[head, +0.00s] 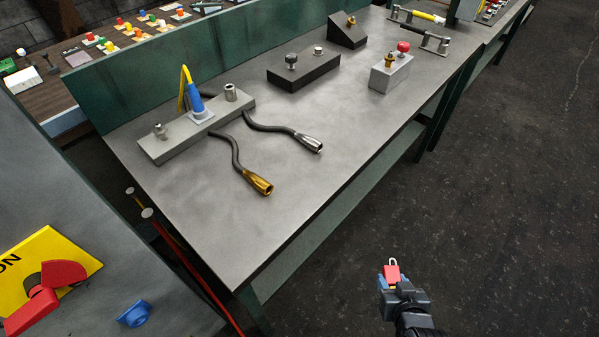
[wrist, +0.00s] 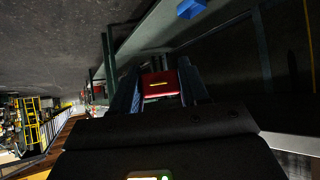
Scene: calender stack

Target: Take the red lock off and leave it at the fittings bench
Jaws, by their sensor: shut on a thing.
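My gripper (head: 391,284) is at the lower right in the head view, shut on a small red padlock (head: 392,274) with a pale metal shackle pointing up. The red lock also shows between the fingers in the wrist view (wrist: 160,84). It is held in the air over the dark floor, to the right of the front edge of the grey-topped bench (head: 215,235). The head view does not show for certain whether this is the fittings bench, though hose ends and metal fittings lie on it.
Two hoses with a brass end (head: 258,183) and a silver end (head: 308,142) lie on the bench. Blocks with fittings (head: 304,72) stand farther back. The bench's near right part is clear. A yellow panel with a red handle (head: 62,275) is at lower left.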

